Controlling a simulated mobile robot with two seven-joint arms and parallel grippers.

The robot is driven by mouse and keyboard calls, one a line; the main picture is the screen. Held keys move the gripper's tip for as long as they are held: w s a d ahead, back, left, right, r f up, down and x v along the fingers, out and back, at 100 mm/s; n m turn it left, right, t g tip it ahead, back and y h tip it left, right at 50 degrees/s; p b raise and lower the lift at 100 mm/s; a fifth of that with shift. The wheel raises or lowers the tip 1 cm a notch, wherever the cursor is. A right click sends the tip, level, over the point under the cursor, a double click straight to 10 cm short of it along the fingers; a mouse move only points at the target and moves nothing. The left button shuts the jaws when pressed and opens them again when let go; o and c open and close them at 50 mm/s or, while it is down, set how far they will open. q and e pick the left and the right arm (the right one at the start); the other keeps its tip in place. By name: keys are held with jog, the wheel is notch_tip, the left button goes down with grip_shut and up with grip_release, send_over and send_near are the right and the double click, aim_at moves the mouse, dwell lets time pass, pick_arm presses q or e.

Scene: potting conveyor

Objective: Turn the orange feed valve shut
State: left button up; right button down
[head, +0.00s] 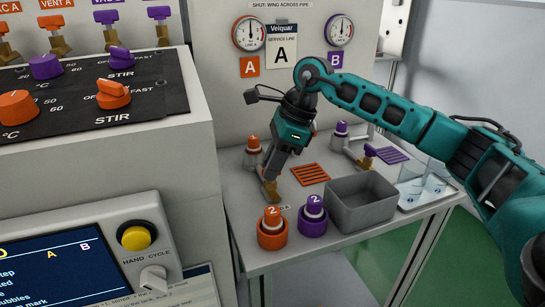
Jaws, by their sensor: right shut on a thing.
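My right gripper (271,177) reaches down from the right over the bench and is shut on the orange feed valve. The brass body of the orange feed valve (272,192) shows just below the fingertips, at the end of a short pipe. Its orange wing is hidden by the fingers, so I cannot tell how the wing lies to the pipe. A matching purple valve (369,156) stands on a brass body to the right. My left gripper is not in view.
An orange-capped bottle (272,229) and a purple-capped bottle (313,215) stand in front of the valve. A grey bin (361,203) and a clear tray (425,188) are to the right. A grey control cabinet (195,160) closes off the left side.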

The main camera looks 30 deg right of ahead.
jog(key=shift+r+n+g+p, duration=0.1)
jog(key=shift+n+g+p, duration=0.3)
jog(key=shift+n, duration=0.8)
jog(key=c, duration=1)
grip_release()
jog(key=p+v, duration=0.2)
jog(key=v, duration=1)
jog(key=shift+d+r, duration=0.25)
jog(key=shift+r, duration=0.1)
